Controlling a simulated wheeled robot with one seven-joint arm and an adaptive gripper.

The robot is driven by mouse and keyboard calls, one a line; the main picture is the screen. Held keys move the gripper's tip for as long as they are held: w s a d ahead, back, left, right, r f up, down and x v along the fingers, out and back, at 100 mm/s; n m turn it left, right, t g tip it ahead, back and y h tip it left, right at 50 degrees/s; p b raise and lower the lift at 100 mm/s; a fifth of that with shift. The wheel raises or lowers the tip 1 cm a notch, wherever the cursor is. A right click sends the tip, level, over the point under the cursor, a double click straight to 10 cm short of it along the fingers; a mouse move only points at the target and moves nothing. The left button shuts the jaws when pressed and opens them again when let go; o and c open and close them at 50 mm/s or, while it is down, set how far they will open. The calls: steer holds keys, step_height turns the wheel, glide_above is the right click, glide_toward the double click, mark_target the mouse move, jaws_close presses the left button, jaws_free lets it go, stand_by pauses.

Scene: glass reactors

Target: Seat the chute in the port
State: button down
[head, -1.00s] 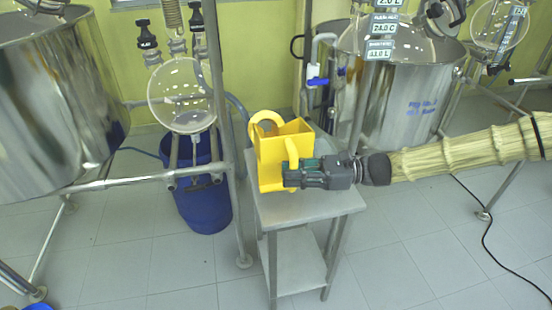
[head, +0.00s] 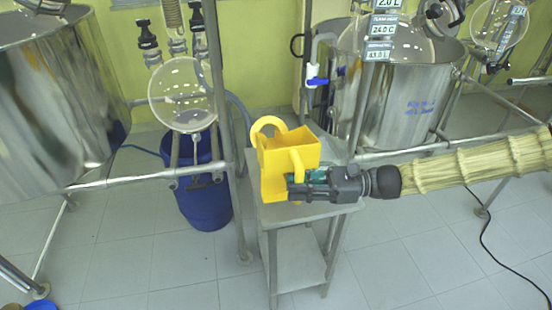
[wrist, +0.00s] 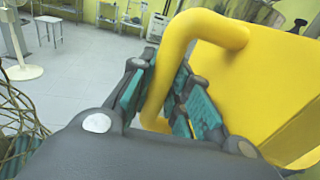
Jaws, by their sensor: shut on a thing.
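The yellow chute (head: 284,149) is a box-like hopper with an open top and loop handles. In the head view it is above the small steel table, slightly tilted; I cannot tell whether its lower end touches the tabletop. My gripper (head: 296,184) is shut on the handle at its right side. In the wrist view the yellow handle (wrist: 166,75) passes between the fingers (wrist: 168,100), and the chute body (wrist: 262,90) fills the right side. I cannot make out the port for certain in any view.
The steel table (head: 275,214) stands between two frames. A glass flask (head: 181,94) hangs at the left above a blue bin (head: 203,190). A large steel vessel (head: 395,95) stands behind at the right, another (head: 45,100) at the far left. A black cable crosses the floor at right.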

steer(key=s+d+r+p, duration=0.1)
steer(key=s+d+p, duration=0.1)
steer(key=s, duration=0.6)
steer(key=shift+s+d+r+p, duration=0.2)
steer(key=shift+s+d+p, duration=0.2)
steer(key=shift+p, duration=0.25)
